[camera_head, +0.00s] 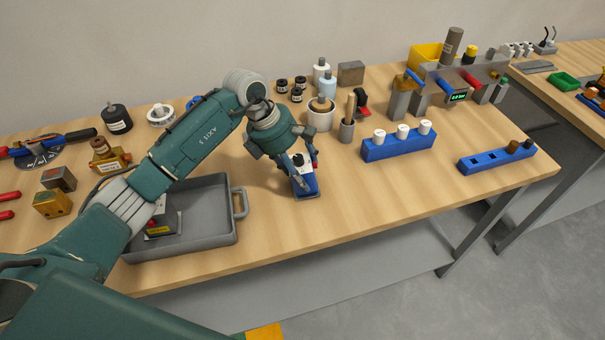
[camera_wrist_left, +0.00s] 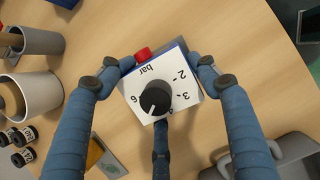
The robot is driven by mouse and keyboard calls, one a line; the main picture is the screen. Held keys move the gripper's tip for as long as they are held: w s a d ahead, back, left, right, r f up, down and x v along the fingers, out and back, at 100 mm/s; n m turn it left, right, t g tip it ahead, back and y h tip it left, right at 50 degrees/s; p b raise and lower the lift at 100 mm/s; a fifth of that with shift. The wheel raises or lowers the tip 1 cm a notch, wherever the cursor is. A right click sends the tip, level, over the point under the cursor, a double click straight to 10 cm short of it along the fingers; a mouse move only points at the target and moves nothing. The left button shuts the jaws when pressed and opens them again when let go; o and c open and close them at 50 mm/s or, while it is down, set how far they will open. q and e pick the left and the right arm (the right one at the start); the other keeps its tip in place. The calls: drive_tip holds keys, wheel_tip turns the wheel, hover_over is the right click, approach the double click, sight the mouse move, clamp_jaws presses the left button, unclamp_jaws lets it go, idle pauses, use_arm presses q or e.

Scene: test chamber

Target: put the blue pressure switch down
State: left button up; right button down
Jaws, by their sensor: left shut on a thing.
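The blue pressure switch (camera_head: 309,187) has blue sides and a white face. In the left wrist view the pressure switch (camera_wrist_left: 178,84) shows a black knob, printed numbers, the word "bar" and a red button. My left gripper (camera_head: 304,166) points down and is shut on it, with fingers on both sides and a third finger at the knob end; the gripper also shows in the left wrist view (camera_wrist_left: 164,72). The switch is at or just above the wooden table (camera_head: 350,208); I cannot tell whether it touches. My right gripper is not in view.
A grey tray (camera_head: 215,240) stands left of the gripper, partly hidden by my left arm. The front-right tabletop is clear.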

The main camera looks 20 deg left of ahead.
use_arm(q)
wheel_tip(320, 180, up, 2)
drive_tip(key=shift+w+r+p, duration=0.1)
drive_tip(key=shift+p, duration=0.4)
drive_tip(key=c, duration=0.6)
drive_tip(key=shift+r+p, duration=1.1)
drive_tip(key=shift+r, duration=1.25)
